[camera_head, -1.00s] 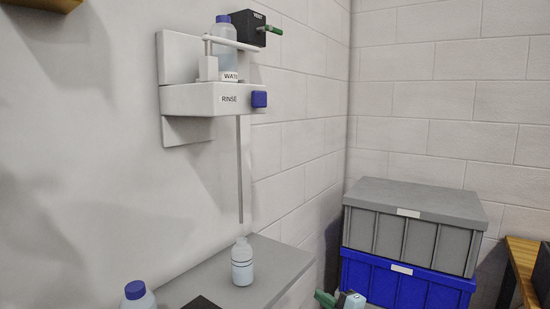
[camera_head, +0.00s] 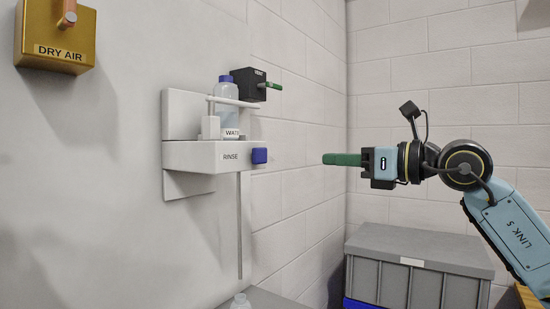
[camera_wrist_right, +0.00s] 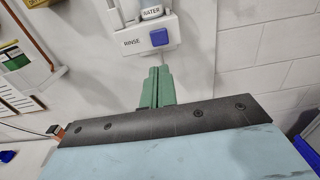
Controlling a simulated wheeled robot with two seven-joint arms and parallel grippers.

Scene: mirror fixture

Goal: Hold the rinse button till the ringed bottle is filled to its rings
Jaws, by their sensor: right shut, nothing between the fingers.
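The blue rinse button (camera_head: 259,156) sits on the right end of the white bracket marked RINSE (camera_head: 200,156). It also shows in the right wrist view (camera_wrist_right: 159,38), straight beyond the fingers. My right gripper (camera_head: 325,159) is shut and empty, its green fingers pointing left at the button with a clear gap between. The fingers also show in the right wrist view (camera_wrist_right: 157,72). The small bottle (camera_head: 240,301) under the thin tube (camera_head: 239,230) is cut off by the bottom edge; only its top shows, so its rings and level are hidden. My left gripper is not in view.
A capped water bottle (camera_head: 228,105) stands on the bracket. A yellow DRY AIR box (camera_head: 58,35) hangs upper left. A grey lidded crate (camera_head: 420,250) stands lower right.

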